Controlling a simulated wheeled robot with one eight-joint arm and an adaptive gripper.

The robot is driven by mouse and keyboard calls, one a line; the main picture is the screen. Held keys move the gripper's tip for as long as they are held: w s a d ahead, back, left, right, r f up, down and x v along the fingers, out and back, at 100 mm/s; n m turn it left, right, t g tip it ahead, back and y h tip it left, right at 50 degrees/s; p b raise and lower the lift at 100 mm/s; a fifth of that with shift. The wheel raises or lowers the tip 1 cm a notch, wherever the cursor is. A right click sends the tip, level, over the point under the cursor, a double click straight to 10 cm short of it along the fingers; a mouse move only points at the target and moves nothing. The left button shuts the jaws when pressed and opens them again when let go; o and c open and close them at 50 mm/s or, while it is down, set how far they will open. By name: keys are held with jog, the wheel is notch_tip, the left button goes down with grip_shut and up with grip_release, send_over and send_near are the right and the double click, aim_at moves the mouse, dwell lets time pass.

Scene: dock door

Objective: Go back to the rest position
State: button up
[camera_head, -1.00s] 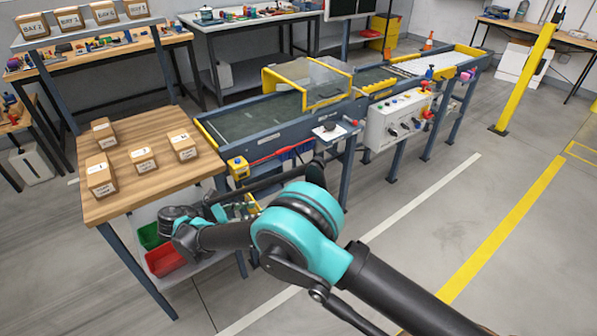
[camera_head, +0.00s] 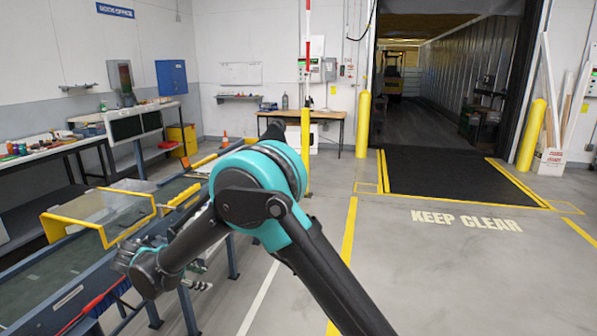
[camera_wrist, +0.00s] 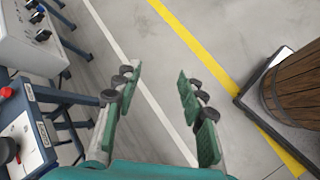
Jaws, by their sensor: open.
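My gripper (camera_wrist: 158,105) is open and empty in the wrist view, its two green-padded fingers apart above the grey floor. A white floor line passes between and below the fingers. In the head view my arm reaches from the bottom right up to the middle and bends down to the left; the fingertips there are hard to make out against the conveyor (camera_head: 75,290).
A control box (camera_wrist: 30,35) and conveyor legs stand close on the left in the wrist view. A wooden barrel (camera_wrist: 295,85) sits on a dark platform (camera_wrist: 262,105) at right. The head view shows a yellow post (camera_head: 305,150), a bench (camera_head: 300,117), a dock opening (camera_head: 440,120) and clear floor.

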jog(key=w+d+r+m+g+y, duration=0.1)
jog(key=w+d+r+m+g, duration=0.3)
jog(key=d, duration=1.3)
jog(key=w+d+m+y, duration=0.1)
jog(key=d+m, duration=0.6)
jog(key=d, duration=0.9)
jog(key=s+d+f+m+t+y, duration=0.1)
jog(key=s+d+f+m+y, duration=0.2)
jog(key=s+d+m, duration=0.9)
jog(key=s+d+f, duration=0.1)
jog(key=s+d, duration=0.3)
jog(key=d, duration=0.4)
jog(key=shift+s+d+f+m, duration=0.2)
jog(key=shift+s+m, duration=0.1)
